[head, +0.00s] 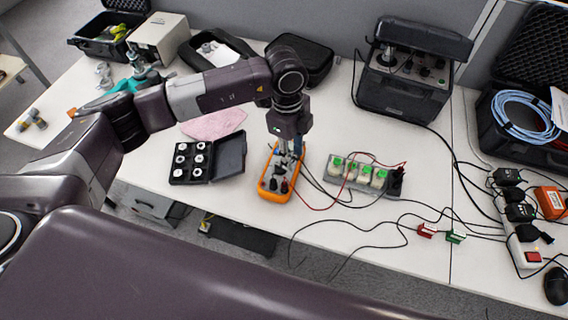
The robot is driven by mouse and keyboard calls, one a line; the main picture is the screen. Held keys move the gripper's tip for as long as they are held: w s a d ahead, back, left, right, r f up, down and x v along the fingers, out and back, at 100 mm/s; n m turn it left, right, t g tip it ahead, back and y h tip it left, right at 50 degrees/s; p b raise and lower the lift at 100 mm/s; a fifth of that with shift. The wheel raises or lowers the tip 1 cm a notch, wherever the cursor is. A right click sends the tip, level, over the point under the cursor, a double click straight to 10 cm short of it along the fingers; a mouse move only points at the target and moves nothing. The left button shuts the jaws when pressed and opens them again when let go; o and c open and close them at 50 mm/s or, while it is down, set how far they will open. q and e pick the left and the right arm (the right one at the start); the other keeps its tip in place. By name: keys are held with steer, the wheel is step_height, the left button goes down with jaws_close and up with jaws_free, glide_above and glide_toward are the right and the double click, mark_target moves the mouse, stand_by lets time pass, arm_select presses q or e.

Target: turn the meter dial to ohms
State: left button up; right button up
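The meter (267,190) has an orange casing and lies on the white table near its front middle. Red and black leads run from it to the right. My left gripper (284,160) points straight down over the meter, with its fingers at or just above the meter's face. The fingers and wrist cover most of the face, so the dial and its setting are hidden. I cannot tell whether the fingers touch the dial or how far they are apart. My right gripper is not in view.
Left of the meter is an open black case (191,161) with white round pieces. Right of it is a grey holder (347,181) with green-topped cells. Cables cross the table on the right towards a power strip (526,246). A black instrument case (408,75) stands behind.

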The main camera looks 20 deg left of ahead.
mark_target(280, 168)
arm_select(q)
steer(key=shift+w+a+r+n+y, duration=0.1)
steer(key=shift+w+a+n+y, duration=0.1)
steer(key=shift+a, duration=0.35)
steer(key=shift+w+a+n+y, duration=0.1)
steer(key=shift+a+y, duration=0.1)
steer(key=shift+a, duration=0.6)
step_height(280, 168, down, 8)
steer(key=shift+d+r+p, duration=0.1)
steer(key=shift+r+p, duration=0.05)
steer(key=shift+p, duration=0.7)
steer(key=c, duration=0.9)
